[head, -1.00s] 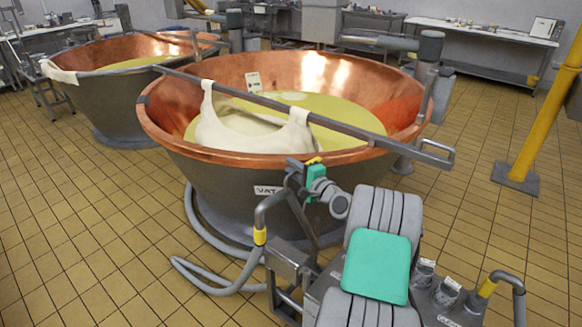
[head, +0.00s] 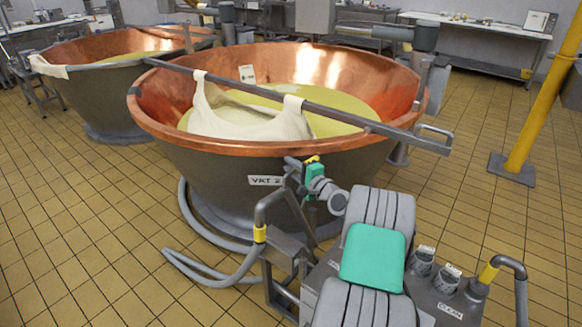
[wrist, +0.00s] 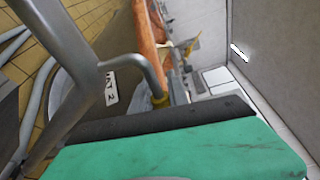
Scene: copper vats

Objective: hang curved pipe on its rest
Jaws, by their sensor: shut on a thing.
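The curved pipe (head: 262,212) is a grey bent tube with a yellow band, in front of VAT 2 in the head view. It also shows in the wrist view (wrist: 135,62), its yellow part near the copper rim. My gripper (head: 293,180), with green and yellow parts, is shut at the pipe's upper end; the fingertips are hard to make out. A grey metal bracket (head: 288,246) stands close beside the pipe's lower part; I cannot tell whether they touch or whether this is the rest. The green pad and dark strip across the bottom of the wrist view hide what lies below.
The copper vat (head: 160,128) labelled VAT 2 stands just beyond, with a long bar (head: 340,112) and white cloth across it. A grey hose (head: 205,272) loops on the tiles. A second yellow-banded bent tube (head: 516,285) is at lower right. Floor at left is clear.

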